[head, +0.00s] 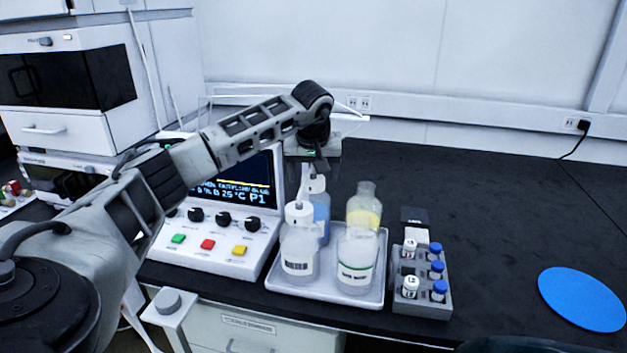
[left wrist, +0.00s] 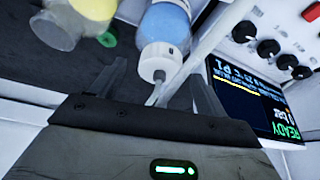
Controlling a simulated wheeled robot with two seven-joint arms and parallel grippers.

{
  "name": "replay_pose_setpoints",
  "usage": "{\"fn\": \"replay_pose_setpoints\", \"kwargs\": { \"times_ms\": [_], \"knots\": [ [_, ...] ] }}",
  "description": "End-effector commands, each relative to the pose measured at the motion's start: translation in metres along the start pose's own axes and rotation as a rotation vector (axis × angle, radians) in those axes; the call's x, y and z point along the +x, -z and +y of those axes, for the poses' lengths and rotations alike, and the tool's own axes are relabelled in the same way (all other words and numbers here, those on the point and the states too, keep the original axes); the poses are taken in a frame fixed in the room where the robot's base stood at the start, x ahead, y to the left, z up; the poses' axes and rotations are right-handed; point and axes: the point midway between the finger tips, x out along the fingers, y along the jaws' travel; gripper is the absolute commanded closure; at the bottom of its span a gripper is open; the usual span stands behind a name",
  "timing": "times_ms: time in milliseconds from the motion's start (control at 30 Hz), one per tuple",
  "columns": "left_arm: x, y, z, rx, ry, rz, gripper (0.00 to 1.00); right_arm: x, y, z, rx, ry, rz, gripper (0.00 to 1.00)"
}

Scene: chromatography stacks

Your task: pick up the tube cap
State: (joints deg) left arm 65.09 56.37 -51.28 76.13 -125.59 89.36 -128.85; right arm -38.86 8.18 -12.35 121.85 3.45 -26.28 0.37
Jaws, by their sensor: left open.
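A white tube cap (head: 317,183) sits on the bottle with blue liquid (head: 322,212) at the back left of a white tray. In the left wrist view the tube cap (left wrist: 158,62) shows near the middle, with a thin tube at its end. My left gripper (head: 318,167) points down just above this bottle, open, with nothing between its fingers that I can see gripped. In the left wrist view the fingers (left wrist: 158,76) stand apart on either side of the cap. Another white cap (head: 298,211) with a spout sits on the front left bottle. My right gripper is not in view.
The white tray (head: 335,292) also holds a clear bottle (head: 356,262) and a bottle with yellow liquid (head: 364,212). A control panel (head: 225,225) stands close on the left. A grey vial rack (head: 422,295) and blue disc (head: 582,299) lie right. The back right bench is clear.

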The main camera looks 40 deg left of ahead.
Motion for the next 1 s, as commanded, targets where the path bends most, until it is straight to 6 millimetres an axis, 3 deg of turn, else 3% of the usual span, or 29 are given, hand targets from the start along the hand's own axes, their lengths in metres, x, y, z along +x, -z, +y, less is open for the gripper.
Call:
{"fn": "replay_pose_setpoints", "kwargs": {
  "times_ms": [100,333,500,533,1000],
  "knots": [
    [0.009,0.000,0.000,0.000,0.000,0.000,0.25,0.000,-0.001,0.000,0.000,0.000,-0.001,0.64],
    [0.010,0.000,0.000,0.000,-0.001,0.001,0.25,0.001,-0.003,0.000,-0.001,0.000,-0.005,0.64],
    [0.009,0.000,0.000,0.000,-0.001,0.001,0.72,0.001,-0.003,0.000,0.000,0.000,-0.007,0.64],
    [0.009,0.000,0.000,0.000,-0.001,0.001,0.75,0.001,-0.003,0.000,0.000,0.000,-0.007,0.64],
    [-0.002,0.005,0.000,-0.001,-0.002,0.003,0.75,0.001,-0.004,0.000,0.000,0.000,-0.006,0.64]
  ]
}}
